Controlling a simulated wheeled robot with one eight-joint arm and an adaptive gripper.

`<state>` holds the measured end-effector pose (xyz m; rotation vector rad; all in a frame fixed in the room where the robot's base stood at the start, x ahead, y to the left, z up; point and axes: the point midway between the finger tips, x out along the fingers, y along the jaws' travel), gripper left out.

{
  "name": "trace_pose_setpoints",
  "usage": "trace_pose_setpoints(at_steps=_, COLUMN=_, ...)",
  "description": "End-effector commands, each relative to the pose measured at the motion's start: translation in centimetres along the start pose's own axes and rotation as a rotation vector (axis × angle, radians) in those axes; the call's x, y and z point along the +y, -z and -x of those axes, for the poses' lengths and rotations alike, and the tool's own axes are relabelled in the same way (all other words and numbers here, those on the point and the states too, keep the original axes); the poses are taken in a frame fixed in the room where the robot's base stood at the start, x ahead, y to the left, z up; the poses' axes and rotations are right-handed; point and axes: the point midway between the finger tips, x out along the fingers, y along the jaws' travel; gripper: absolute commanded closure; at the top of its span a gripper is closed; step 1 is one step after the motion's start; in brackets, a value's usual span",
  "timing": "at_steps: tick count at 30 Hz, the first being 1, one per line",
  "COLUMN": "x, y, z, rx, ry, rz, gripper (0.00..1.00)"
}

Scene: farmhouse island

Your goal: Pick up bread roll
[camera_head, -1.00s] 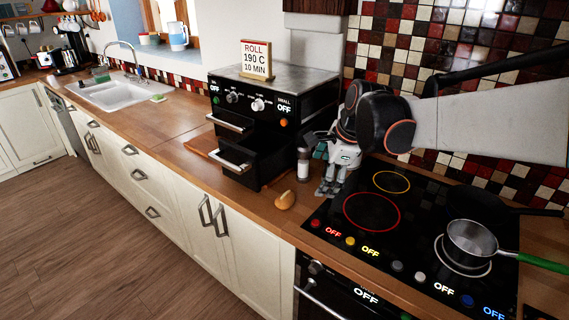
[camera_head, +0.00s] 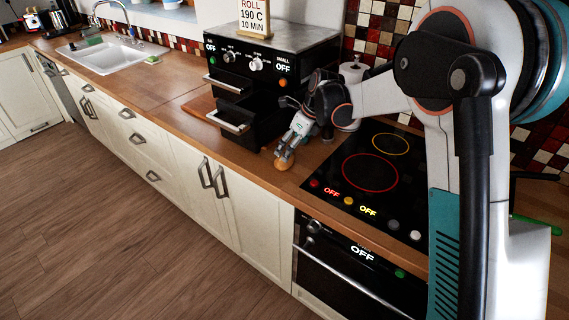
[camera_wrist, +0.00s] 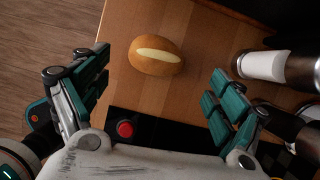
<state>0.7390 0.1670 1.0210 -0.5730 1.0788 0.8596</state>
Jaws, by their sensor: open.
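The bread roll (camera_wrist: 157,66) is a small brown oval with a pale slit on top. It lies on the wooden worktop (camera_wrist: 200,38), near its front edge. In the head view the roll (camera_head: 284,162) shows just below my gripper (camera_head: 287,150), which partly covers it. In the wrist view my gripper (camera_wrist: 155,92) is open, with one teal-padded finger to the left of the roll and one to the right. The roll lies between and a little beyond the fingers, and I see no finger touching it.
A black double oven (camera_head: 262,75) with a sign (camera_head: 252,16) on top stands left of my gripper. A black hob (camera_head: 365,175) lies to the right. Shakers or mills (camera_wrist: 265,65) stand close right of my gripper. The worktop (camera_head: 155,98) towards the sink (camera_head: 110,55) is largely clear.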

Motion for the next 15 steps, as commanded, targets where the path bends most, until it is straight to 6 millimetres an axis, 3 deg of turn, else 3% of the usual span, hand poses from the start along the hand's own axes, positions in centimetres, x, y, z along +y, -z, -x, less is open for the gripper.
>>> trace_pose_setpoints(at_steps=10, x=0.1, y=0.1, z=-2.5, rx=0.0, ry=0.0, rz=0.001, gripper=0.12)
trace_pose_setpoints(at_steps=15, x=0.2, y=0.4, z=-4.9, rx=0.0, ry=0.0, rz=0.002, gripper=0.12)
